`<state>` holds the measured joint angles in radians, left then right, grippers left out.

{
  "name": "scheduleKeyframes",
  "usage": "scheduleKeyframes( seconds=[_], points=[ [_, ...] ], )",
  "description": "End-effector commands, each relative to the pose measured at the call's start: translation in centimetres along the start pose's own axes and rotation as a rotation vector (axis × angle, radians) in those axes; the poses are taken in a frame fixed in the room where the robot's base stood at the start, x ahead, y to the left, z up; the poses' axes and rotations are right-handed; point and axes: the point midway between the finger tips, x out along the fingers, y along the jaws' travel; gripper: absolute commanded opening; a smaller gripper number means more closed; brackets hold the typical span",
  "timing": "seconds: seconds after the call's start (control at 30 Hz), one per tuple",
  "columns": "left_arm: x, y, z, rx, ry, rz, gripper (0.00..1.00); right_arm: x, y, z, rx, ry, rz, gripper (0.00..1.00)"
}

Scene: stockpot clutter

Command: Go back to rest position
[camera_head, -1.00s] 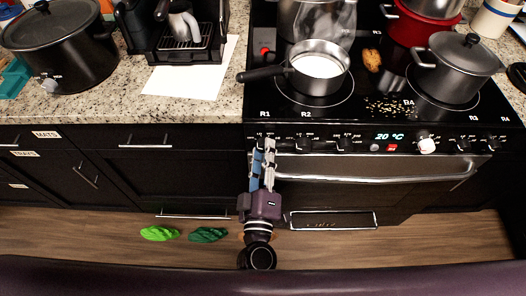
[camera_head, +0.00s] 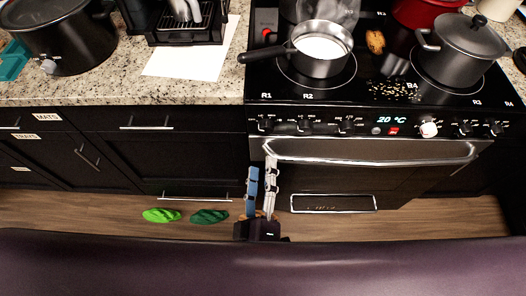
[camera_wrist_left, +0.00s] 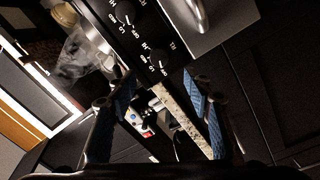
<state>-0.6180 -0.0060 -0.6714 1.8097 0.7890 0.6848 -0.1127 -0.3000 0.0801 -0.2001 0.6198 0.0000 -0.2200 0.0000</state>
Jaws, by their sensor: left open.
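My left gripper (camera_head: 261,192) is low in front of the oven's left edge in the head view, pointing toward the stove. Its two fingers stand apart with nothing between them. In the left wrist view both blue-padded fingers (camera_wrist_left: 160,100) are spread and empty. The stove (camera_head: 370,140) shows its knob row and a 20 °C display; the knobs also show in the left wrist view. A saucepan with white liquid (camera_head: 320,48) sits on the left front burner. My right gripper is not in view.
A lidded grey pot (camera_head: 460,52) stands on the right burner. A black slow cooker (camera_head: 62,38) and a coffee machine (camera_head: 185,25) stand on the granite counter (camera_head: 110,88). Green leaf-like objects (camera_head: 161,215) lie on the wooden floor. The oven handle (camera_head: 370,155) juts out near my gripper.

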Motion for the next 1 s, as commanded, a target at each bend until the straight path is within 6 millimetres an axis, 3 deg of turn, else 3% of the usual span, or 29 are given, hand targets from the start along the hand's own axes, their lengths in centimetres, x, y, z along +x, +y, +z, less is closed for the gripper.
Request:
scheduleKeyframes(
  seconds=[0.2, 0.8, 0.9, 1.0],
  points=[
    [-1.6, 0.0, 0.0, 0.0, 0.0, 0.0, 0.46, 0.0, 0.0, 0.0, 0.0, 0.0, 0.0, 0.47],
    [-1.6, -0.2, 0.2, 0.006, -0.006, 0.001, 0.46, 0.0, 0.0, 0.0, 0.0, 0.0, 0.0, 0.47],
    [-1.7, -1.5, 1.8, 0.053, -0.051, 0.003, 0.46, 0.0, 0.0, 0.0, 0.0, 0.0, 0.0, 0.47],
    [-2.0, -4.9, 5.2, 0.162, -0.159, 0.004, 0.46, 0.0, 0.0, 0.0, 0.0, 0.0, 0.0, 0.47]
  ],
)
